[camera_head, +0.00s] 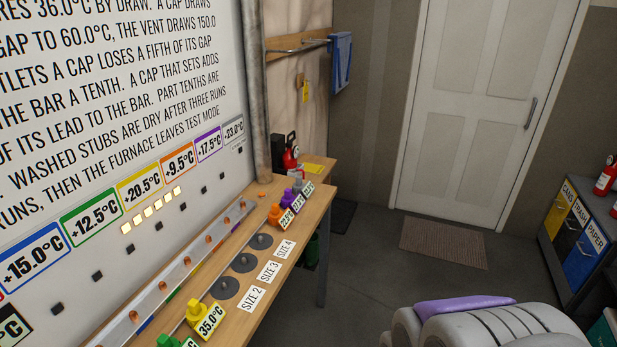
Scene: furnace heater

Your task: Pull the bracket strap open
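I cannot clearly make out a bracket strap. A red fire extinguisher (290,155) with a black top stands upright at the far end of the wooden bench, small in the view. A dark upright piece (277,152) is just left of it; I cannot tell whether it is a bracket. Another red extinguisher (606,177) is at the right edge, above the bins, partly cut off. My gripper cannot be made out in this view.
The bench (322,200) runs along the left wall, holding coloured caps, including a yellow one (199,314). A vertical pipe (253,85) rises behind it. A white door (465,100), doormat (442,244) and waste bins (580,240) lie beyond. The middle floor is clear.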

